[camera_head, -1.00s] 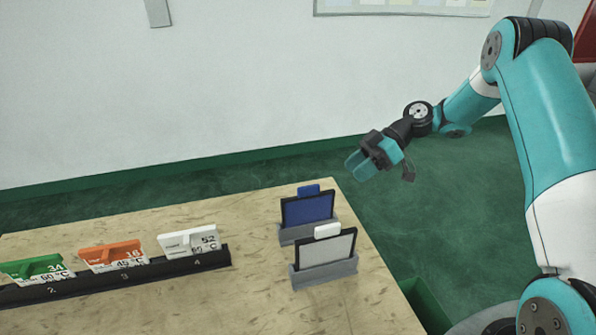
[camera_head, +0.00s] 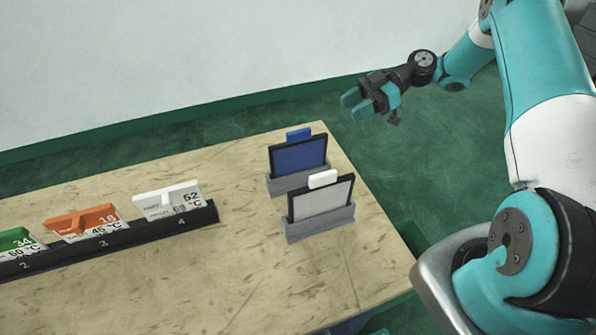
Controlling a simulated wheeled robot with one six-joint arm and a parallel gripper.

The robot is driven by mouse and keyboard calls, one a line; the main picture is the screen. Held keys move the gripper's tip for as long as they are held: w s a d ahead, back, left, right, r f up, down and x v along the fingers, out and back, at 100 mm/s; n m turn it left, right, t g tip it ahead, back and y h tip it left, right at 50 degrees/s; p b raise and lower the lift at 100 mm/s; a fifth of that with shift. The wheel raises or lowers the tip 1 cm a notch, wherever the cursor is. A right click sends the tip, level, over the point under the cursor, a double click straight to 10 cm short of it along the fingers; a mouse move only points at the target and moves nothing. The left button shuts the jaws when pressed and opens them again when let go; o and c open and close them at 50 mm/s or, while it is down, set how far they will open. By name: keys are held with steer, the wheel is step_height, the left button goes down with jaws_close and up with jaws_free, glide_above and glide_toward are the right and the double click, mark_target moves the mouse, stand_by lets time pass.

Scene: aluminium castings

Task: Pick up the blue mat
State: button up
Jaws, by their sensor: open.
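The blue mat (camera_head: 300,157) is a dark-framed blue panel with a blue tab on top. It stands upright in a grey holder (camera_head: 286,186) near the table's far right corner. My gripper (camera_head: 358,104) is open and empty. In the picture it is up and to the right of the blue mat, apart from it, with its teal fingers pointing left. The lower part of the blue mat is hidden by its holder and partly by the white panel in front.
A white panel (camera_head: 322,202) with a white tab stands in a second grey holder (camera_head: 318,228) just in front. A black rack (camera_head: 110,240) at left holds green, orange (camera_head: 82,224) and white (camera_head: 168,202) cards. The table (camera_head: 240,285) is bare in front.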

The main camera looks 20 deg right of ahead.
steer(key=a+f+b, duration=0.1)
steer(key=a+b, duration=0.1)
steer(key=b, duration=0.4)
glide_toward(301, 140)
steer(key=a, duration=0.3)
steer(key=shift+w+a+f, duration=0.1)
steer(key=shift+a+f, duration=0.1)
steer(key=shift+f, duration=0.05)
steer(key=p+x, duration=0.3)
steer(key=x, duration=0.2)
steer(key=shift+w+a+f, duration=0.1)
steer(key=shift+w+a, duration=0.1)
steer(key=shift+a, duration=0.05)
steer(key=shift+a+f, duration=0.15)
jaws_close()
